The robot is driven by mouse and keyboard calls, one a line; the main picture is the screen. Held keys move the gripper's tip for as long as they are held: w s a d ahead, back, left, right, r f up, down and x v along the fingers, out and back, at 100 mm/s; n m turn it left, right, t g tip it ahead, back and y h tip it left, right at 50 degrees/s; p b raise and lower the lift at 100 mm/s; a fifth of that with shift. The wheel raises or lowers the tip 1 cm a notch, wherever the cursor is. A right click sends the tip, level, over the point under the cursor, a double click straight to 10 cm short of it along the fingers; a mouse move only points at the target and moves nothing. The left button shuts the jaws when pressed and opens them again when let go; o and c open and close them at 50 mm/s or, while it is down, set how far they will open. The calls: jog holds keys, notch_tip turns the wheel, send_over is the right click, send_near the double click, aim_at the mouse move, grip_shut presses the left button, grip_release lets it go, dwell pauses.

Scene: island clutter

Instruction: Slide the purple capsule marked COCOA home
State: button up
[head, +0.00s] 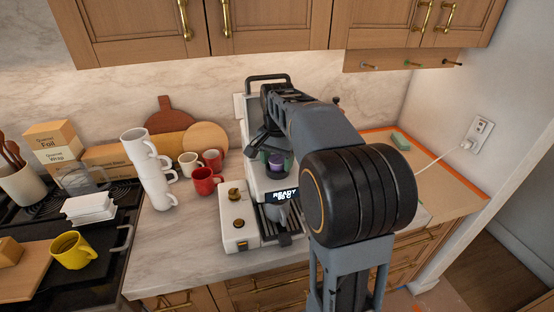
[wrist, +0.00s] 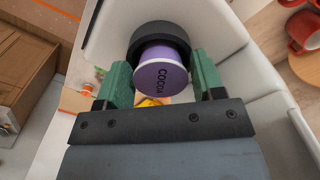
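In the head view the capsule (head: 276,161) shows as a small purple patch between green fingers, above the machine's READY display (head: 284,194).
Red mugs (head: 205,182) and a stack of white mugs (head: 150,170) stand left of the machine (head: 238,218). A yellow mug (head: 72,251) is at far left. A white cord runs to the wall outlet (head: 478,132) at right. Cabinets hang above.

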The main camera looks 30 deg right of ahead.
aim_at(276, 161)
jog(key=shift+o, duration=1.2)
jog(key=shift+r, duration=0.1)
notch_tip(276, 161, up, 14)
jog(key=shift+f, duration=0.2)
jog(key=s+a+f+n+t, duration=0.2)
jog(key=s+a+f+n, duration=0.2)
jog(key=s+f, duration=0.4)
jog(key=s+a+f+n+t, duration=0.2)
jog(key=s+a+f+n, duration=0.3)
jog(key=s+f, duration=0.3)
jog(key=shift+s+a+f+n+t, duration=0.15)
jog(key=shift+f+n+t, duration=0.25)
jog(key=shift+f+n, duration=0.35)
